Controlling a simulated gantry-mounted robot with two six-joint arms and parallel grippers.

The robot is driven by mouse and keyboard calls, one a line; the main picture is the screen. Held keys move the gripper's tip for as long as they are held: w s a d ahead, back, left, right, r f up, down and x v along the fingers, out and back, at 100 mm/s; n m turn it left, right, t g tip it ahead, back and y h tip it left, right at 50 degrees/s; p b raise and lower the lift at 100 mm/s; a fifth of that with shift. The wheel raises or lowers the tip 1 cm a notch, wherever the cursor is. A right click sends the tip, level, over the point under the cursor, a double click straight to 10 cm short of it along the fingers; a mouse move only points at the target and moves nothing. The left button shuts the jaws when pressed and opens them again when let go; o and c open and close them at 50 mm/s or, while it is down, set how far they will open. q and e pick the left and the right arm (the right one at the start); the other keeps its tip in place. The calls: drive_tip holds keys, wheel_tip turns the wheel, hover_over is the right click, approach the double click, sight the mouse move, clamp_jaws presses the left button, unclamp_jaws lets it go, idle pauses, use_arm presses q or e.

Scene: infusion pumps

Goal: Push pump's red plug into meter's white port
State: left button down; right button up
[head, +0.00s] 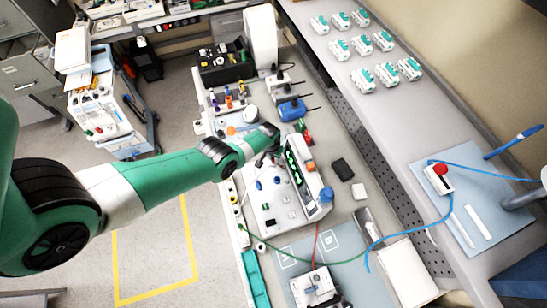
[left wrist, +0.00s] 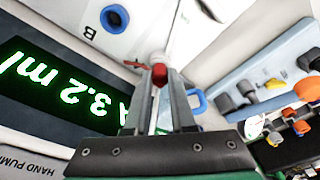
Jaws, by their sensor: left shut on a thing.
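The meter (head: 283,192) is a white box with a green-lit display on the bench. In the left wrist view, its display (left wrist: 62,84) reads 3.2 ml. My left gripper (head: 272,140) is at the meter's far end. In the left wrist view, the left gripper (left wrist: 160,82) is shut on the red plug (left wrist: 160,74). A white round port (left wrist: 157,58) lies right in front of the plug's tip; I cannot tell whether they touch or how deep the plug sits. The pump (head: 315,287), a small white device, stands on a blue-grey mat at the front. My right gripper is out of view.
A blue clamp-like part (head: 291,109) and coloured connectors (head: 228,100) stand beyond the meter. A green cable (head: 290,254) and a red cable (head: 316,240) run near the pump. A black block (head: 342,169) lies right of the meter. White-green units (head: 365,62) sit on the far-right counter.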

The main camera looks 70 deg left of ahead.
use_arm(q)
drive_tip(key=shift+c, duration=1)
unclamp_jaws()
